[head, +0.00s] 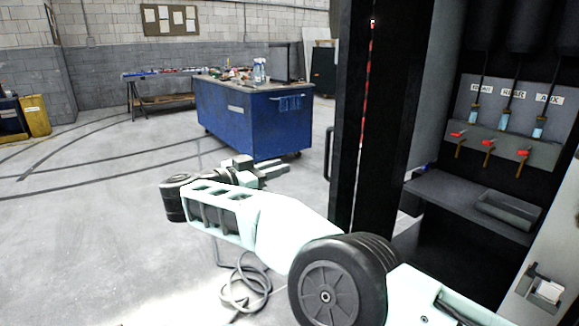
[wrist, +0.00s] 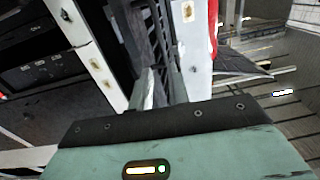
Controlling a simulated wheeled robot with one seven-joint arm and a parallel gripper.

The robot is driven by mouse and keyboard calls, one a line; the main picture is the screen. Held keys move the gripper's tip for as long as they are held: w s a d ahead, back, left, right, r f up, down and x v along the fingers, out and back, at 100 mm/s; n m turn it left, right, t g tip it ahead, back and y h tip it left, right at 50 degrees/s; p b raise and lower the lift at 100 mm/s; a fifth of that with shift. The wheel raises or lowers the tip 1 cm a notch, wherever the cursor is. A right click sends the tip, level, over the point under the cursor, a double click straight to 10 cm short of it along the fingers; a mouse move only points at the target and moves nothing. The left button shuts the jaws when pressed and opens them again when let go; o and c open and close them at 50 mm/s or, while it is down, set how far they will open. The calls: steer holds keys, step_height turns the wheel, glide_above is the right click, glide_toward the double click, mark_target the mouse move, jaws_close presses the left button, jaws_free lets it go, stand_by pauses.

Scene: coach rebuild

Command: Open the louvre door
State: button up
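In the wrist view a dark slatted panel (wrist: 158,28), apparently the louvre door, stands beyond my fingers between two pale uprights. In the head view a tall black panel (head: 392,110) is seen nearly edge-on with a dark bar handle (head: 328,155) at its left; I cannot tell whether this is the louvre door, or how far it is open. My gripper (head: 275,172) is left of that handle in the head view, apparently apart from it. In the wrist view its two fingers (wrist: 162,88) stand apart with a narrow gap, and nothing is clearly held.
A dark cabinet right of the black panel has a shelf (head: 470,205) and red-handled valves (head: 488,143). A blue workbench (head: 250,115) stands behind my gripper. A coiled cable (head: 245,285) lies on the floor below my arm. The floor at left is clear.

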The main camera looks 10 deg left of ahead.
steer(key=shift+s+a, duration=0.2)
steer(key=shift+s, duration=0.05)
